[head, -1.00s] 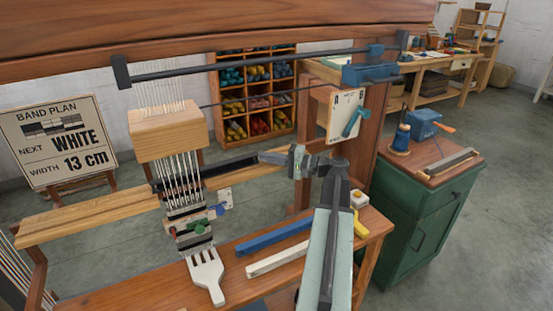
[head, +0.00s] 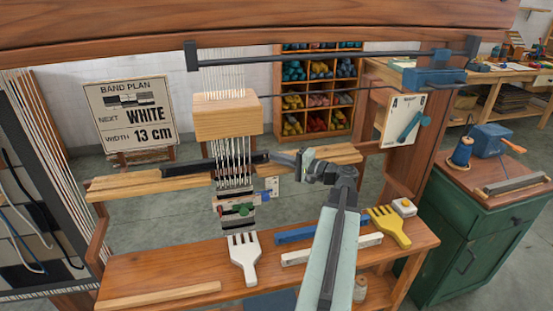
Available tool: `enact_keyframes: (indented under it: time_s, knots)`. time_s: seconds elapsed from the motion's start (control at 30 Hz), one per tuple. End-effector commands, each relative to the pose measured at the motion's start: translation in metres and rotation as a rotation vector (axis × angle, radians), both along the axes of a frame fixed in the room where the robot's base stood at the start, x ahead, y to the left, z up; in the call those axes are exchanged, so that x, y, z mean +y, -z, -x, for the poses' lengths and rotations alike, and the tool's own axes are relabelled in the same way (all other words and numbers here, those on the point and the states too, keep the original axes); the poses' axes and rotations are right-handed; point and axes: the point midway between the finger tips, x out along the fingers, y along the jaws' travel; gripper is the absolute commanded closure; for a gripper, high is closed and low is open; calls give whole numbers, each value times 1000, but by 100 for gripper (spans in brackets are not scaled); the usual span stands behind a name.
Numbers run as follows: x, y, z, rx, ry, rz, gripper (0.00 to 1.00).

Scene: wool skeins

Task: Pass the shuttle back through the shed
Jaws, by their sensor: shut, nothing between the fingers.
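A long dark shuttle (head: 190,163) lies crosswise through the white warp threads (head: 232,176), below the wooden block (head: 228,116). Its left end is over the left wooden rest (head: 135,187), its right end near the right wooden rest (head: 338,153). My gripper (head: 278,157) is shut and empty, at the shuttle's right end; it appears to touch that end, but I cannot be sure. The woven band (head: 238,221) in dark and light stripes hangs below the threads. The sign (head: 130,118) reads "NEXT WHITE, WIDTH 13 cm".
On the bench lie a white fork-like beater (head: 244,262), a blue stick (head: 295,236), a white stick (head: 300,255), a yellow fork (head: 390,226) and a spool (head: 360,289). A green cabinet (head: 470,240) stands right. A blue lever (head: 410,126) is on the A/B board.

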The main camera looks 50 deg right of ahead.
Motion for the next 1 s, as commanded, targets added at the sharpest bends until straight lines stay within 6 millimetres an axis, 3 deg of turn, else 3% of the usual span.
enact_keyframes:
  time_s: [0.27,0.47,0.73,1.0]
  knots:
    - [-12,0,10,-1,19,0,100]
    - [-40,0,18,0,9,0,100]
    - [-48,0,86,0,9,0,100]
    - [-51,0,114,0,1,0,100]
